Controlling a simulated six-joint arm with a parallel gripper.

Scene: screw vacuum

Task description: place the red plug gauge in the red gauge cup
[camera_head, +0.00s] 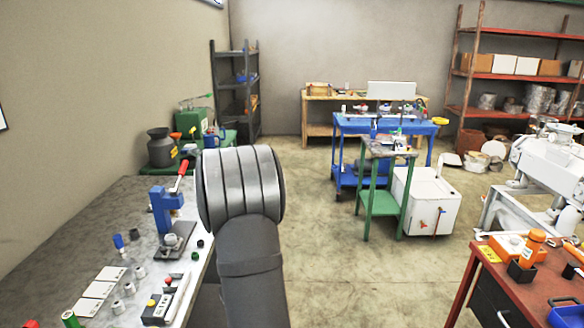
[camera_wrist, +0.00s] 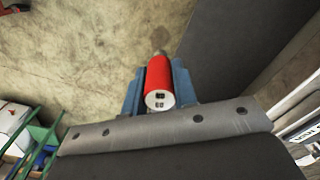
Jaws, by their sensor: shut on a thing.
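The red plug gauge (camera_wrist: 160,78), a red cylinder with a pale end face and a metal tip, is held between the blue fingers of my gripper (camera_wrist: 159,72) in the wrist view. The pale end faces the camera and the metal tip points away. Bare concrete floor shows behind the tip. In the head view my grey arm hides the gripper and the gauge. I cannot pick out a red gauge cup in either view.
The left bench (camera_head: 50,230) holds a blue press (camera_head: 163,208) with a red lever, white cards (camera_head: 97,289), several small metal pieces and a blue-handled tool (camera_head: 118,241). A red bench (camera_head: 490,285) with an orange bottle (camera_head: 532,246) stands at right. Open floor (camera_head: 325,250) lies between.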

